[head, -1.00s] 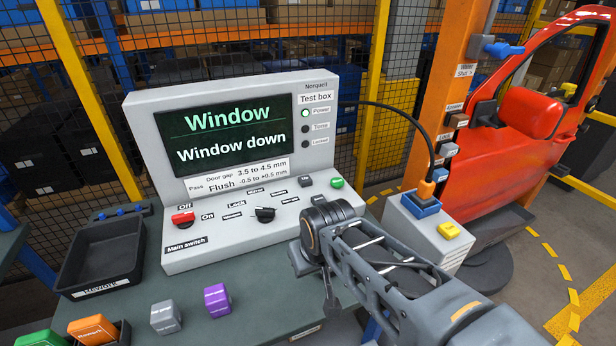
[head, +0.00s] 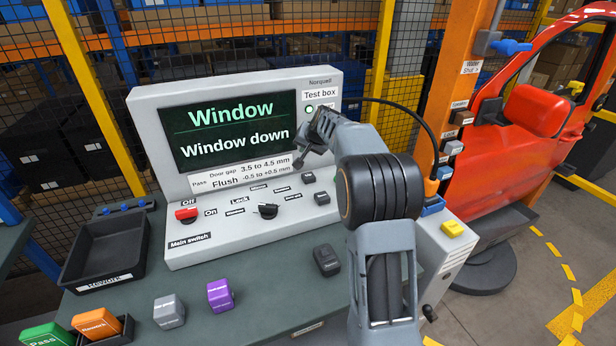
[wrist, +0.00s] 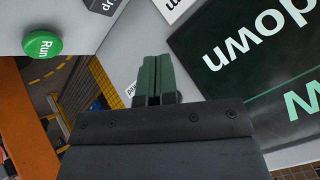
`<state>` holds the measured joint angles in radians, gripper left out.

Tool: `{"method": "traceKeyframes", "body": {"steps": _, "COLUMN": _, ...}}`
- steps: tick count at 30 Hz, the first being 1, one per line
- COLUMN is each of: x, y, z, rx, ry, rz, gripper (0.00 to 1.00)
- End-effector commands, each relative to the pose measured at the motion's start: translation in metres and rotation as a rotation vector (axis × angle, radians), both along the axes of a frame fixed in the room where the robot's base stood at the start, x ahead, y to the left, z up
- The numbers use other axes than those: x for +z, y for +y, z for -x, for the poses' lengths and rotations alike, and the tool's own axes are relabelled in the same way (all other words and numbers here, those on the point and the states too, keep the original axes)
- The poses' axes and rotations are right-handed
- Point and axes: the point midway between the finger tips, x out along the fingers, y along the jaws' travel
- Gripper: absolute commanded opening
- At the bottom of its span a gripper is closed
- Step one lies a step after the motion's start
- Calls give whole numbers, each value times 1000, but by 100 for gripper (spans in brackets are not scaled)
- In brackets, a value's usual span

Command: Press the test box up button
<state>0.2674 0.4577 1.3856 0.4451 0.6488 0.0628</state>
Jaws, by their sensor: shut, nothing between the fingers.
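The test box (head: 235,235) stands on the bench with its screen showing "Window" and "Window down". On its sloped panel, a dark button (head: 309,178) sits above another dark button (head: 322,198); their lettering is too small to read here. In the wrist view, which is upside down, a dark button (wrist: 103,5) with part of its lettering showing lies at the top edge, apparently the up button. The green Run button (wrist: 42,45) is beside it; my arm hides it in the head view. My gripper (head: 299,162) is shut and empty in front of the screen's lower right, above the buttons; its fingers (wrist: 157,62) touch nothing visible.
The red main switch (head: 187,214) and a black knob (head: 267,210) are on the panel. A black rework tray (head: 105,258), purple block (head: 220,294), grey block (head: 168,311) and dark object (head: 326,260) are on the bench. A red door (head: 500,170) stands at right.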

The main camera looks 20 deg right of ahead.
Motion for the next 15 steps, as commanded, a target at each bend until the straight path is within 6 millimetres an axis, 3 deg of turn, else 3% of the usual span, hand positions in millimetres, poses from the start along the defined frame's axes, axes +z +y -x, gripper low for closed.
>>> {"method": "traceKeyframes", "body": {"steps": 3, "x": -11, "y": -20, "z": -24, "rx": -46, "ry": -31, "rz": -28, "gripper": 0}}
{"method": "traceKeyframes", "body": {"steps": 6, "x": -14, "y": -28, "z": -34, "rx": -66, "ry": -48, "rz": -41, "gripper": 0}}
{"method": "traceKeyframes", "body": {"steps": 15, "x": -16, "y": -33, "z": -39, "rx": -77, "ry": -58, "rz": -48, "gripper": 0}}
